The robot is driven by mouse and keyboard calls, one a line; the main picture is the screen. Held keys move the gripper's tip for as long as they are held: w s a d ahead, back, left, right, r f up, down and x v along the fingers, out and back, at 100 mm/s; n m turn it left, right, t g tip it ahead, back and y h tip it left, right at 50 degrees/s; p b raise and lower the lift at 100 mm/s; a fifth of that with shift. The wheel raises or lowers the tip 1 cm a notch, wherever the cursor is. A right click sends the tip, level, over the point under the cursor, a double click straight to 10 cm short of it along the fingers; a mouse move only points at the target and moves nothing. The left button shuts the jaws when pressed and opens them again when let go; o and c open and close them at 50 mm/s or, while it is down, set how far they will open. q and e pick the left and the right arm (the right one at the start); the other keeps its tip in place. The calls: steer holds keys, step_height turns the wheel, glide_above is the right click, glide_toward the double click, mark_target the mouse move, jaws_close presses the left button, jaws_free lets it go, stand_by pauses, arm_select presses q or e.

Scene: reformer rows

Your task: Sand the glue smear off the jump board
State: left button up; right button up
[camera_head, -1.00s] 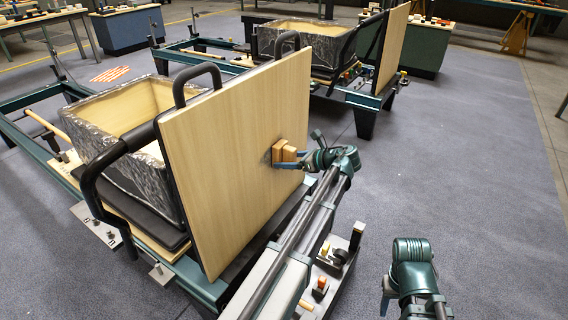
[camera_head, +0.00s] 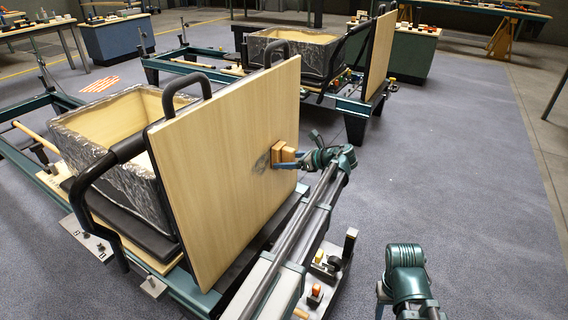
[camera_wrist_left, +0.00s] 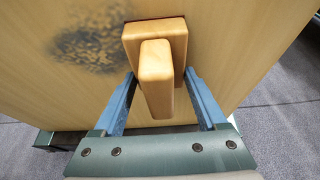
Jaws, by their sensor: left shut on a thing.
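The jump board (camera_head: 220,130) is a pale wooden panel standing upright at the end of the near reformer. The glue smear (camera_head: 262,163) is a dark speckled patch on its face; in the left wrist view (camera_wrist_left: 92,48) it lies left of the block. My left gripper (camera_head: 290,160) is shut on the grip of a wooden sanding block (camera_head: 279,149). In the left wrist view the block (camera_wrist_left: 157,50) sits at the board, right beside the smear; whether it touches is hard to tell. My right gripper (camera_head: 382,295) is low at the right, mostly hidden by its arm.
A silvery box (camera_head: 95,125) and black curved handles (camera_head: 183,85) are behind the board. A second reformer with its own board (camera_head: 380,55) stands farther back. Small items lie on a ledge (camera_head: 325,270) under my left arm. Floor at right is clear.

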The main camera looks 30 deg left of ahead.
arm_select(q)
steer(key=shift+a+r, duration=0.1)
steer(key=shift+r, duration=0.05)
steer(key=shift+r+p, duration=0.75)
steer(key=shift+p, duration=0.1)
steer(key=shift+f, duration=0.1)
steer(key=shift+s, duration=0.2)
steer(key=shift+s, duration=1.7)
steer(key=shift+s+a, duration=0.15)
steer(key=shift+s, duration=0.75)
steer(key=shift+s+a, duration=0.1)
steer(key=shift+s, duration=0.75)
steer(key=shift+s, duration=0.1)
steer(key=shift+s+a, duration=0.1)
steer(key=shift+s, duration=1.65)
